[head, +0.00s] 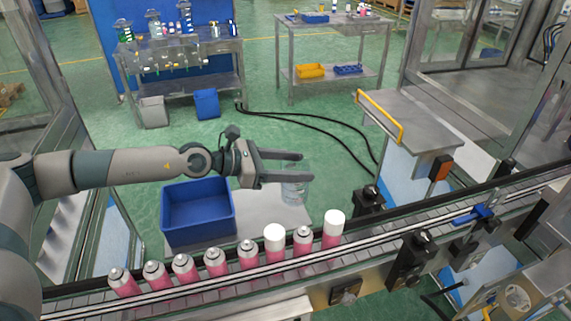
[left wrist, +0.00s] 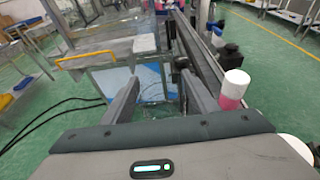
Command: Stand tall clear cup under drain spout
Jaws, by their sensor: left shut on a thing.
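My left gripper (head: 304,166) reaches in from the left in the head view, above the grey plate behind the conveyor. It is shut on a tall clear cup (head: 293,189), which shows faintly between and below the fingers. In the left wrist view the two fingers (left wrist: 160,92) flank the see-through cup (left wrist: 165,108). The cup's lower end is hard to make out, so I cannot tell whether it touches the plate. I cannot pick out the drain spout in either view. My right gripper is not in view.
A blue bin (head: 197,212) stands left of the cup on the grey plate (head: 262,208). Several pink cans (head: 216,262), some with white caps, line the conveyor (head: 400,225) in front. A metal stand with a yellow handle (head: 380,116) is at right. Black cables cross the green floor.

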